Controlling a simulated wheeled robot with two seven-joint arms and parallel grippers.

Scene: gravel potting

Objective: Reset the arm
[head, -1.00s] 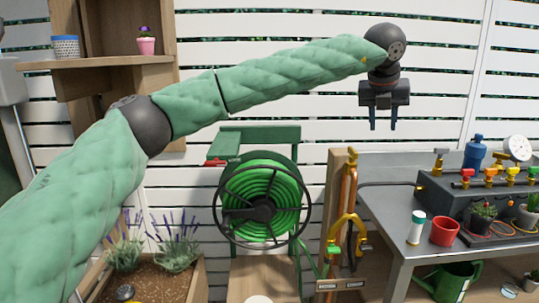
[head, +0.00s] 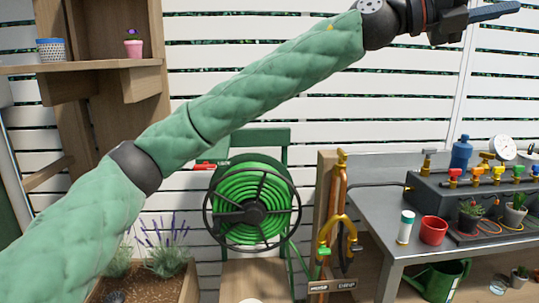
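My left arm, in a green quilted sleeve, comes in from the left and reaches up across the head view to the top right. My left gripper (head: 494,11) is at the top right edge, high above the grey workbench and pointing right. My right arm and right gripper are not in view.
A green hose reel (head: 252,205) stands in the middle below my arm. At the right, a grey workbench (head: 380,225) bears a red pot (head: 433,230), a white bottle (head: 405,227) and a valve box (head: 425,190). A wooden shelf (head: 85,66) stands at the left, near my arm.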

